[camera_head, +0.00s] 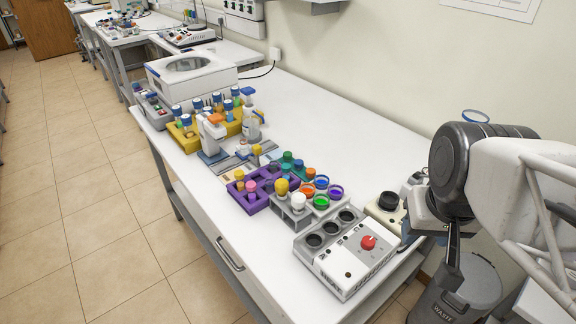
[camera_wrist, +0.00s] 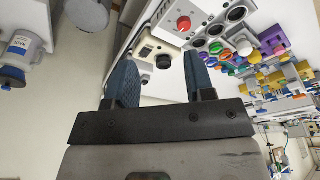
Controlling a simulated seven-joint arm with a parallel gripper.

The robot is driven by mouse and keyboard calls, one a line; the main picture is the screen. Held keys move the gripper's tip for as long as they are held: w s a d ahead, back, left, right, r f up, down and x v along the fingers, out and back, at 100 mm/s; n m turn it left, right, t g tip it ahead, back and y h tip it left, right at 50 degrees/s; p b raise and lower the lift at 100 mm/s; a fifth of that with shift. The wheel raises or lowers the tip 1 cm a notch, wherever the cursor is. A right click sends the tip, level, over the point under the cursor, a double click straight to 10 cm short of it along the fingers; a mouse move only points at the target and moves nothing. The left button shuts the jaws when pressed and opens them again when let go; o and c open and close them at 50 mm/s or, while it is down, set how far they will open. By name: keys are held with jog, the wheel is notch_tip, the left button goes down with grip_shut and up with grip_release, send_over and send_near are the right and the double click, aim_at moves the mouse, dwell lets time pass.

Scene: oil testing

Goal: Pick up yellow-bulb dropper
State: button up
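A yellow-bulb dropper (camera_head: 282,187) stands upright in a small grey rack (camera_head: 300,222) near the middle of the bench, beside a white-bulb one (camera_head: 298,201). Its lower part is hidden by the rack. Other yellow tops show at the purple rack (camera_head: 240,174) and farther back (camera_head: 256,150). In the wrist view a yellow bulb (camera_wrist: 254,57) shows small at the right. My gripper (camera_head: 428,252) hangs off the bench's right end, apart from the dropper. The wrist view shows its two blue fingers (camera_wrist: 160,78) spread with nothing between them.
A white device with a red knob (camera_head: 368,243) and dark wells stands between the rack and my gripper. A small cream device (camera_head: 386,206) is beside it. Colored-cap vials (camera_head: 321,182) stand close behind the grey rack. The bench's back right is clear. A waste bin (camera_head: 470,290) is below.

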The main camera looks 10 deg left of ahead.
jog(key=o, duration=0.4)
jog(key=shift+c, duration=0.2)
jog(key=m+g, duration=0.3)
jog(key=m, duration=1.5)
send_over(281, 181)
jog(key=f, duration=1)
jog(key=shift+s+d+f, duration=0.15)
jog(key=shift+s+f, duration=0.05)
jog(key=shift+f, duration=0.2)
jog(key=shift+w+f, duration=0.1)
jog(key=shift+f, duration=1.3)
